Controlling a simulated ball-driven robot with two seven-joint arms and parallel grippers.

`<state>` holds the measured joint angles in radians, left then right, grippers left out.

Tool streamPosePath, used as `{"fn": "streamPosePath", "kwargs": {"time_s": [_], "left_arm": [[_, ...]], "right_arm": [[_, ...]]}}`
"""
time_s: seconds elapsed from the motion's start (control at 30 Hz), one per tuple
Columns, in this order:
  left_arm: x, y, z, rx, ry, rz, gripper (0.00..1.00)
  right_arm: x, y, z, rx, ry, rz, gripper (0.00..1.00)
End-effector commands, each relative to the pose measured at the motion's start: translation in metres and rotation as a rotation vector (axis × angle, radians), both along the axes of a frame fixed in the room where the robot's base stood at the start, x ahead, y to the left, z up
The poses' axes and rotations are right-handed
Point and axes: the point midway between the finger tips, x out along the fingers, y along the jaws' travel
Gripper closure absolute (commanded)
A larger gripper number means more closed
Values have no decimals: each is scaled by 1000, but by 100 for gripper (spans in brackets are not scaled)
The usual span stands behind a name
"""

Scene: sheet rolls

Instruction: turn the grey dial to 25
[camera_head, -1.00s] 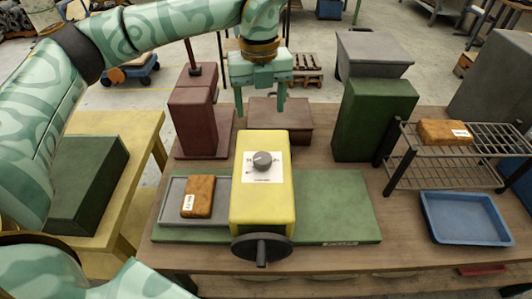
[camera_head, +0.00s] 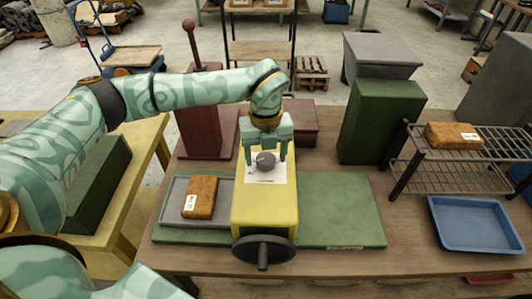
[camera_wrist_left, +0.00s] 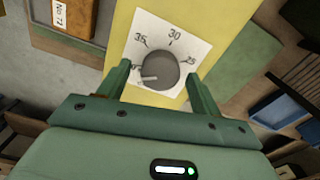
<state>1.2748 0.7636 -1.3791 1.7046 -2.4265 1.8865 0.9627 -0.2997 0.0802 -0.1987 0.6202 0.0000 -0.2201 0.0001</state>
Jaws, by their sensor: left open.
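The grey dial (camera_head: 265,161) sits on a white scale plate (camera_head: 279,175) on top of the yellow machine (camera_head: 250,215). In the left wrist view the dial (camera_wrist_left: 158,70) shows 35 at upper left, 30 at top and 25 at right. Its white pointer mark faces lower left, past the 35. My left gripper (camera_head: 266,158) is open above the dial. In the left wrist view its fingers (camera_wrist_left: 158,72) appear on either side of the dial, and I cannot tell whether they touch it. My right gripper is not in view.
A black handwheel (camera_head: 263,251) is on the machine's front. A tray (camera_head: 170,209) with a brown block (camera_head: 200,197) stands left of it. The green base plate (camera_head: 340,210) is clear on the right. A dark red post machine (camera_head: 200,135) and green box (camera_head: 380,120) stand behind.

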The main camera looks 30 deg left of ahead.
Motion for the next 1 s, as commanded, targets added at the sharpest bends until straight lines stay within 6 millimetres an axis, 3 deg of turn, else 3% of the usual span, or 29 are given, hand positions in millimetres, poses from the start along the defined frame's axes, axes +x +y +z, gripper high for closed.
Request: {"fn": "streamPosePath", "kwargs": {"time_s": [0.07, 0.2, 0.23, 0.67, 1.0], "left_arm": [[0, 0, 0, 0, 0, 0, 35], [0, 0, 0, 0, 0, 0, 74], [0, 0, 0, 0, 0, 0, 80], [0, 0, 3, 1, 0, -67, 80], [0, 0, 5, 0, -1, -325, 80]], "right_arm": [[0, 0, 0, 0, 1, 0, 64], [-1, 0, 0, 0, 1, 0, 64], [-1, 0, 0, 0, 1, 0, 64], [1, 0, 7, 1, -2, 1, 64], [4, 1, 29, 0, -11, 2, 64]]}}
